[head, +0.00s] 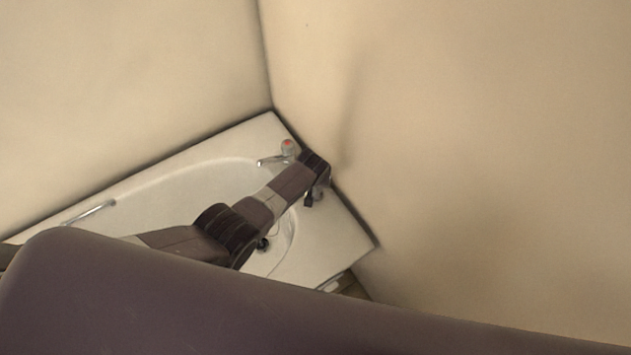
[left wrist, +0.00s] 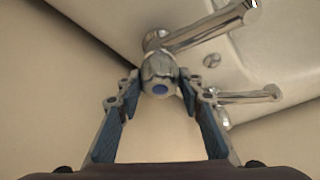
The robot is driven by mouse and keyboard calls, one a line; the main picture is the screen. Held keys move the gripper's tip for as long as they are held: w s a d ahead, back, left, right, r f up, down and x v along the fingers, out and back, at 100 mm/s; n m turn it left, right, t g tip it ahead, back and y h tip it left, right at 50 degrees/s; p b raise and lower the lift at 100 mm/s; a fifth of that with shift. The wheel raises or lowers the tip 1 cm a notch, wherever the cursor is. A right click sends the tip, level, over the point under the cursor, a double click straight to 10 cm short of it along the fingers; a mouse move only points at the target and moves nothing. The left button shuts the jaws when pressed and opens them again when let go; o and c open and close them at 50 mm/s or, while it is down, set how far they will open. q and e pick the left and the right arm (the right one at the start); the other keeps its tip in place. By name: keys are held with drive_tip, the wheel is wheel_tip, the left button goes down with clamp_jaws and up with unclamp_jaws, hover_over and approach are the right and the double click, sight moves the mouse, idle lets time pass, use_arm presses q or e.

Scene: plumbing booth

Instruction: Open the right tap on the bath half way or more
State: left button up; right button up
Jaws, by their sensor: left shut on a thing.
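A chrome bath tap (left wrist: 158,66) with a blue dot on its round handle (left wrist: 160,89) is in the left wrist view, its spout reaching to the upper right. My left gripper (left wrist: 159,80) has one finger on each side of this handle and is shut on it. In the head view the left gripper (head: 312,196) is at the bath's right end; the blue-marked tap is largely hidden there by my arm. A second tap (head: 287,147) with a red top stands near the corner, apart from the gripper. My right gripper is not in view.
The white bath (head: 335,240) sits in a corner between two plain beige walls (head: 440,130). The wall is close beside my left gripper. A chrome grab rail (head: 90,213) is on the bath's left part, and a dark drain (head: 263,244) shows below my arm.

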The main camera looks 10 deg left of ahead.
use_arm(q)
drive_tip(key=n+b, duration=0.1)
drive_tip(key=n+y+b, duration=0.1)
drive_tip(key=n, duration=0.1)
drive_tip(key=shift+d+f+g, duration=0.1)
drive_tip(key=shift+f+g, duration=0.1)
drive_tip(key=shift+g, duration=0.1)
drive_tip(key=shift+r+n+y+b, duration=0.1)
drive_tip(key=shift+n+y+b, duration=0.55)
drive_tip(key=shift+n, duration=0.65)
drive_tip(key=o, duration=1.2)
drive_tip(key=shift+c, duration=0.2)
drive_tip(key=shift+r, duration=0.1)
